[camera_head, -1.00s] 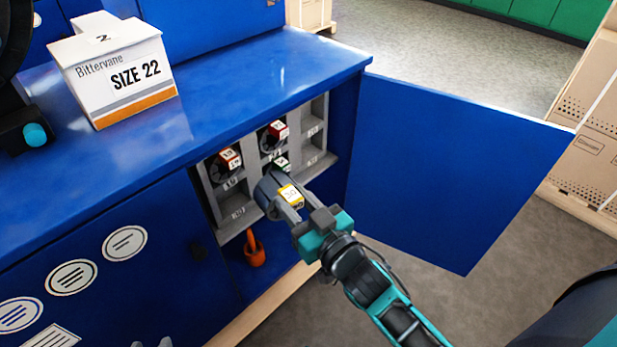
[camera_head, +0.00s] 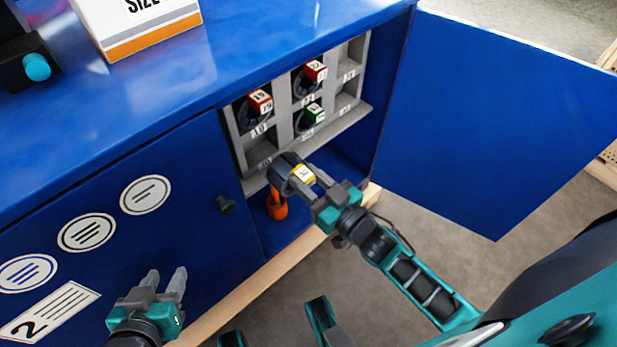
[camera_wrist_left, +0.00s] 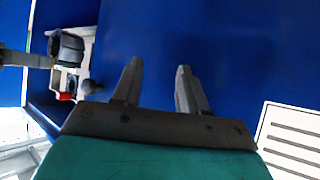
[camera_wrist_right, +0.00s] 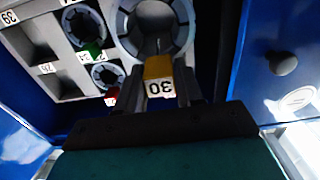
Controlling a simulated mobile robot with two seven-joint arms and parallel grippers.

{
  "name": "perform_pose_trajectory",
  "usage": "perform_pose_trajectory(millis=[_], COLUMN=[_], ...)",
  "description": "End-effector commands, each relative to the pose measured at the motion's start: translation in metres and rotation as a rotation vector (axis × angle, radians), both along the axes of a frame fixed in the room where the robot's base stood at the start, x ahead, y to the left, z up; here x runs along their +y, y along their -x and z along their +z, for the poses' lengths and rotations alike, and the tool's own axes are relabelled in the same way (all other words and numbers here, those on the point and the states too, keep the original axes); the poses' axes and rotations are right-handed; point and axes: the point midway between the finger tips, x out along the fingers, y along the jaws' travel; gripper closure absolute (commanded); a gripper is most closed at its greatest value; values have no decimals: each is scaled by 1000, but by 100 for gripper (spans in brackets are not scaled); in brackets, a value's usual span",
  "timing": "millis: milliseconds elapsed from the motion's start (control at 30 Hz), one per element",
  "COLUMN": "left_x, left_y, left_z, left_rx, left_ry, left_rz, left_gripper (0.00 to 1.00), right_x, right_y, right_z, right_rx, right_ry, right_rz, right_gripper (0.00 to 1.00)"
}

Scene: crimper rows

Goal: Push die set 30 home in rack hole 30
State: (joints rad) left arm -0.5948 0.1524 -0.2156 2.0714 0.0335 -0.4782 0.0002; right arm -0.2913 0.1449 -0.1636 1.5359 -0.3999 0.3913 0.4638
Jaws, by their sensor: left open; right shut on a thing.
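Die set 30 (camera_head: 285,168) is a dark grey ring with a yellow tag reading 30. My right gripper (camera_head: 308,182) is shut on it and holds it in front of and below the rack's lower edge, apart from it as far as I can tell. In the right wrist view the ring (camera_wrist_right: 155,28) shows face-on with its tag between the fingers. The grey rack (camera_head: 340,122) stands inside the blue cabinet. Its lower left compartment (camera_head: 258,150) looks empty; its label is too small to read surely. My left gripper (camera_head: 165,280) is open and empty, before the closed door.
Die sets with orange (camera_head: 260,101), red (camera_head: 315,70) and green (camera_head: 314,112) tags sit in other rack compartments. An orange object (camera_head: 277,206) stands below the rack. The open blue door (camera_head: 490,120) is on the right. A SIZE 22 box (camera_head: 140,32) stands on the cabinet top.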

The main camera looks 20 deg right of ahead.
Motion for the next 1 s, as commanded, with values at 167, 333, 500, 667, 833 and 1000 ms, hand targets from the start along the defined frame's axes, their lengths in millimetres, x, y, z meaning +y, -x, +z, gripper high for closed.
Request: perform_pose_trajectory(millis=[167,333,500,667,833,1000], left_x=[0,0,0,0,0,0], left_y=[1,1,1,0,0,0], left_z=[2,-1,-4,-7,-9,-10], left_rx=[3,2,2,2,4,3], left_ry=[-2,-1,-1,-1,-2,-2], left_rz=[-1,-1,-1,-1,-1,-1], left_gripper=[57,57,57,57,57,57], right_x=[1,5,10,14,18,20], right_y=[-3,-14,-27,-39,-49,-54], right_z=[7,6,6,6,6,7], right_rx=[-20,-22,-21,-22,-21,-21], right_ry=[-7,-8,-7,-8,-8,-8], right_rz=[2,3,2,2,2,2], right_gripper=[100,100,100,100,100,100])
